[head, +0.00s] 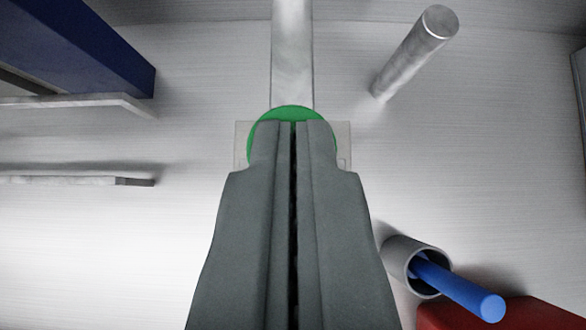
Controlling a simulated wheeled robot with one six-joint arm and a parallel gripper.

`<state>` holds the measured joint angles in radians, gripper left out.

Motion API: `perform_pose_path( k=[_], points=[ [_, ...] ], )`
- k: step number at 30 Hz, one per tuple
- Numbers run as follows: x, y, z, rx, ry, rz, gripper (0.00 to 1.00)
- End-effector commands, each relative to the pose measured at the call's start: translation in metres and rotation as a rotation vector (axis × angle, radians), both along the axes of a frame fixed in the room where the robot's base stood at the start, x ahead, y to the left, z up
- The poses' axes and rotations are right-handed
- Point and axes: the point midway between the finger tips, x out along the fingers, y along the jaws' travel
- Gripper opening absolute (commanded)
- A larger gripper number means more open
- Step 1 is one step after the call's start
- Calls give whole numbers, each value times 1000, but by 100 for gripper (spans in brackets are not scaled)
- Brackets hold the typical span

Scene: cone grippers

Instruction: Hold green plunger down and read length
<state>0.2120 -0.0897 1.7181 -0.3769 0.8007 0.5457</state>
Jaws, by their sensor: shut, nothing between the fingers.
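The green plunger (292,112) shows as a round green disc in the middle of the head view. A pale, see-through square plate (345,143) shows around and under it. My gripper (295,124) is shut and empty, with its two grey fingers side by side. The fingertips lie over the disc and hide most of it. I cannot tell whether they touch it or how far down it is. No length reading can be made out.
A metal bar (292,55) runs up behind the disc. A metal rod (415,52) stands at upper right. A blue rod (460,287) leans in a grey tube (398,255) beside a red block (520,314) at lower right. A dark blue block (95,45) and metal strips (60,180) are at left.

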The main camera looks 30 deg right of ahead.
Motion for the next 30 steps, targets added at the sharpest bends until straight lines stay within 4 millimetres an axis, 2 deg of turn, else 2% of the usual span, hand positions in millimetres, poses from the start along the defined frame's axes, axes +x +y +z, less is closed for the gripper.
perform_pose_path(
  k=[3, 5, 17, 23, 28, 30],
  points=[
    [0, 0, -18, 2, 4, 1, 0],
    [0, 0, -23, 2, 6, 0, 0],
    [0, 0, -27, 7, 16, -2, 0],
    [0, -1, -5, 3, 5, -1, 0],
    [-3, -1, 32, -3, -14, 3, 0],
    [-14, 7, 43, -4, -17, 5, 0]
  ],
)
